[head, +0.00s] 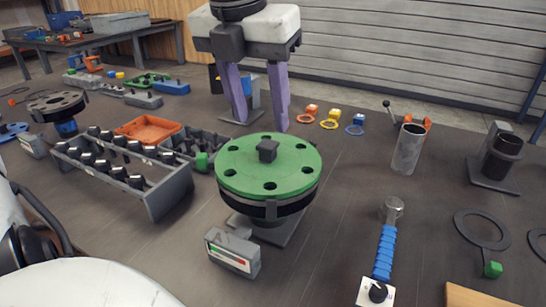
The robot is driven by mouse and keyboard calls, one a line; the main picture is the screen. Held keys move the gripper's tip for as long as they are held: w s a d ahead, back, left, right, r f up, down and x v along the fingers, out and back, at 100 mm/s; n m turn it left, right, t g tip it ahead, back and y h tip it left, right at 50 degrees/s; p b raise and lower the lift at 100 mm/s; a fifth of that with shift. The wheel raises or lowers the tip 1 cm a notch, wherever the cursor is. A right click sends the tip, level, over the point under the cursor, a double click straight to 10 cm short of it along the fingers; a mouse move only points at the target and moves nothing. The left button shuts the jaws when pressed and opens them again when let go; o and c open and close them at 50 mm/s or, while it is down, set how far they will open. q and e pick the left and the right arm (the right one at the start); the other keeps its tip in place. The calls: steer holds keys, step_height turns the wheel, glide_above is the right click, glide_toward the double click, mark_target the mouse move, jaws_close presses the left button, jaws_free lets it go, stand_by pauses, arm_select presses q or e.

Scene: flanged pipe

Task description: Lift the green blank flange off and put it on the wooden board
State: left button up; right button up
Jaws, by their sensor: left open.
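The green blank flange (240,170) is a round disc with bolt holes and a dark square knob (267,150) in its middle. It lies flat on a dark flange on a grey stand, in the middle of the head view. My left gripper (261,122) points down with its two purple fingers apart and nothing between them. Its fingertips show just above the flange's far edge in the picture; the height gap to the knob is hard to tell. The wooden board (480,296) shows only partly, at the bottom right edge. My right gripper is not in view.
A grey rack with dark-headed bolts (165,185) stands left of the flange, with an orange tray (148,129) behind it. A small gauge box (232,252) stands in front.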

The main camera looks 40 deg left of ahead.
mark_target(268, 143)
arm_select(q)
steer(key=x, duration=0.6)
steer(key=shift+w, duration=0.15)
jaws_close()
steer(key=shift+w+a+r, duration=0.1)
stand_by(1.2)
